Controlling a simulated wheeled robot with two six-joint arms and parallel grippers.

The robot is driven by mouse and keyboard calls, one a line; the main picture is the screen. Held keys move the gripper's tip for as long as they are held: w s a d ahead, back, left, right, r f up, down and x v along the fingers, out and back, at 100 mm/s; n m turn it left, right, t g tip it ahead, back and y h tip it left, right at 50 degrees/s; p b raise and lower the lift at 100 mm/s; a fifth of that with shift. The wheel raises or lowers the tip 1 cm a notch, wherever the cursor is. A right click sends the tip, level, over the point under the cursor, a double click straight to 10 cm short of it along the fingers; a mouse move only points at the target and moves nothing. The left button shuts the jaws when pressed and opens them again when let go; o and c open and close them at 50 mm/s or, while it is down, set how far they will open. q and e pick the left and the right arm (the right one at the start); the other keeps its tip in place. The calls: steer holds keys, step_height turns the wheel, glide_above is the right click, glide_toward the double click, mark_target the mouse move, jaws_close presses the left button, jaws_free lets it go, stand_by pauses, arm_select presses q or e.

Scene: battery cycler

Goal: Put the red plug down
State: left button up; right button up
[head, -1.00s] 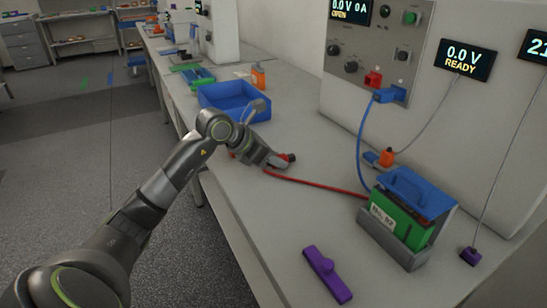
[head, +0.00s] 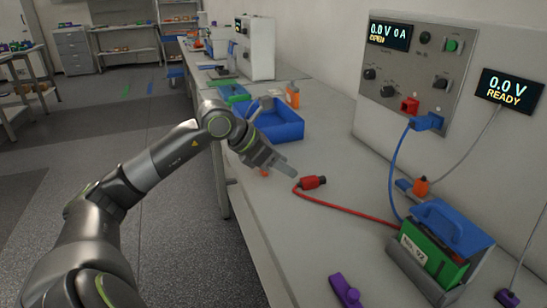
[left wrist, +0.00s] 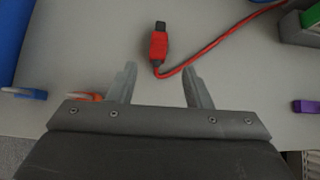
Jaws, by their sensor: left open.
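The red plug (head: 312,182) lies on the bench with its red cable trailing right toward the green battery (head: 432,245) in its grey holder. In the left wrist view the red plug (left wrist: 159,46) lies just beyond the fingertips, apart from them. My left gripper (head: 284,172) is open and empty, to the left of the plug; its two fingers also show spread in the left wrist view (left wrist: 158,82). My right gripper is not in view.
A blue bin (head: 280,124) stands behind my left gripper. A blue plug (head: 424,122) sits at the cycler panel beside a red socket (head: 409,105). A purple clip-like piece (head: 345,291) lies near the front. The bench between plug and battery is mostly clear.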

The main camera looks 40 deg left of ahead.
arm_select(q)
steer(key=v, duration=0.3)
stand_by(0.6)
